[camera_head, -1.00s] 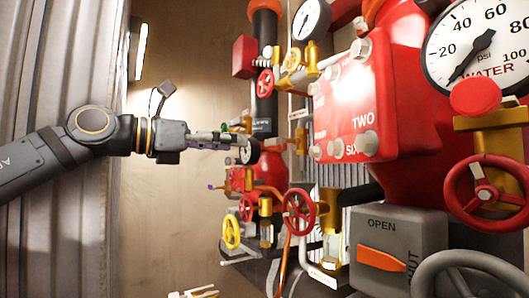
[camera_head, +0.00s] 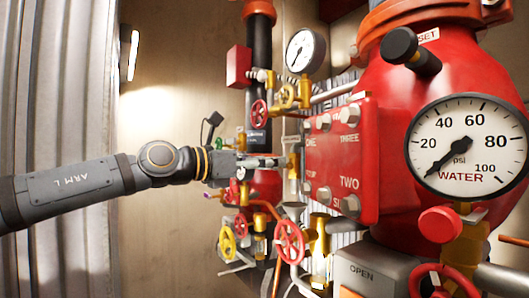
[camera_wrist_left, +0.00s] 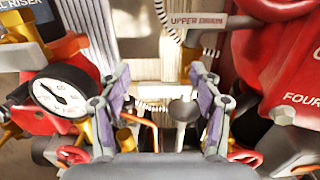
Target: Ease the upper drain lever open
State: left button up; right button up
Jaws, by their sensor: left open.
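The "UPPER DRAIN" label (camera_wrist_left: 197,20) shows at the top of the left wrist view. A brass fitting (camera_wrist_left: 190,58) sits just below it, close to the right fingertip. A grey round-ended piece (camera_wrist_left: 184,110) shows between the fingers; I cannot tell whether it is the upper drain lever. My left gripper (camera_wrist_left: 160,78) is open, with nothing held between its fingers. In the head view the left gripper (camera_head: 280,161) points right, close to a brass fitting (camera_head: 295,160) beside the red panel. Contact is unclear. My right gripper is out of view.
A red panel (camera_head: 342,160) and a large water gauge (camera_head: 466,145) crowd the right. Red handwheels (camera_head: 290,240) and a yellow handwheel (camera_head: 227,241) sit below the gripper. A small gauge (camera_wrist_left: 58,95) is left of the fingers. The bare wall (camera_head: 165,240) leaves room at left.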

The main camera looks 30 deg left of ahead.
pick_arm(q)
jog(key=shift+w, duration=0.1)
jog(key=c, duration=1.1)
jog(key=shift+f+n+b, duration=0.75)
jog(key=shift+n+b, duration=0.2)
jog(key=shift+n, duration=0.25)
jog(key=shift+c, duration=0.5)
jog(key=shift+f+n+b, duration=0.15)
jog(key=shift+n+b, duration=0.15)
jog(key=shift+n, duration=0.7)
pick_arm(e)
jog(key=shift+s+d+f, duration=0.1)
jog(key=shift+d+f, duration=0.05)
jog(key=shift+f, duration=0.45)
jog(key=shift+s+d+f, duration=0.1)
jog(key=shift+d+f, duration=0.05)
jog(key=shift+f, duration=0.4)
pick_arm(q)
jog(key=o, duration=1.2)
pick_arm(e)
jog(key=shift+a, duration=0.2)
